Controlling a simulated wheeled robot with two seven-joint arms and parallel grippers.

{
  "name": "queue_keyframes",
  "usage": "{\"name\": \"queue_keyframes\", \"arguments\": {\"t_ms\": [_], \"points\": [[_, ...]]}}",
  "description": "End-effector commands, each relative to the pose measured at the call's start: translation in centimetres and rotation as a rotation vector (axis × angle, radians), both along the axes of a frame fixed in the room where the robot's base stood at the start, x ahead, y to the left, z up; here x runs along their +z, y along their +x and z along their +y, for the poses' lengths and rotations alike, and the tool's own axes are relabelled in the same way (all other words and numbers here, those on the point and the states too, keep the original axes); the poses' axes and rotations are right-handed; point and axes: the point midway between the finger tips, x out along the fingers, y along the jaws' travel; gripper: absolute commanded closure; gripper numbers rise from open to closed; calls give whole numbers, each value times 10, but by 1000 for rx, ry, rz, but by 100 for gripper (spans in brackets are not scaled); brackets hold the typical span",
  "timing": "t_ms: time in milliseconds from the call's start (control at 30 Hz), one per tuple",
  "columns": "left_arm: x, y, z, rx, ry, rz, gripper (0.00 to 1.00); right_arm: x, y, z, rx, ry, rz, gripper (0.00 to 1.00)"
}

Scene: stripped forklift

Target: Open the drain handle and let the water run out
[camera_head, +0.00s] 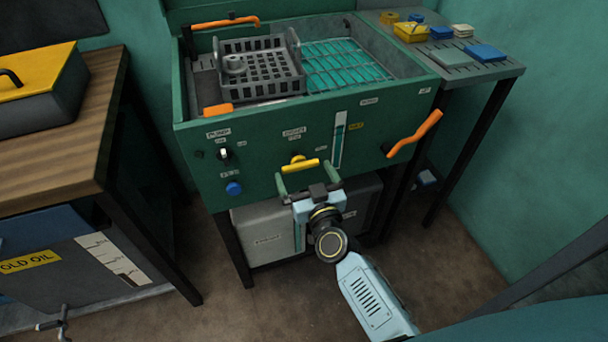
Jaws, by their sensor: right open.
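A green wash tank (250,185) stands in the middle, with teal water (345,62) under a wire rack in its basin. A yellow lever handle (304,164) sits roughly level on the tank's front panel, below a small label too blurred to read surely; I take it as the drain handle. A sight gauge (339,140) beside it shows a teal column. My right gripper (307,179) is open, its two green fingers spread just below and in front of the yellow handle. I cannot tell whether they touch it. My left gripper is not in view.
An orange handle (414,134) juts from the tank's right front. A grey basket (262,70) sits in the basin. Grey containers (262,237) stand below the tank. A wooden bench (60,135) is at left, a side shelf (465,68) at right.

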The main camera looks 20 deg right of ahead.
Motion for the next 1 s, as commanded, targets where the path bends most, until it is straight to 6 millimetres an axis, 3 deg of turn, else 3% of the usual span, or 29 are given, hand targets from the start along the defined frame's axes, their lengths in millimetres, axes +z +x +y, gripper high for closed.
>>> {"name": "queue_keyframes", "arguments": {"t_ms": [167,433,733,1000], "points": [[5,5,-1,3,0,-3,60,0,12,0,0,0,0,0],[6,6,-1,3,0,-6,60,0,13,0,0,0,1,0],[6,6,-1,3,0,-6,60,0,12,0,0,0,0,38],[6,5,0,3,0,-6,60,0,12,0,0,25,1,39]]}}
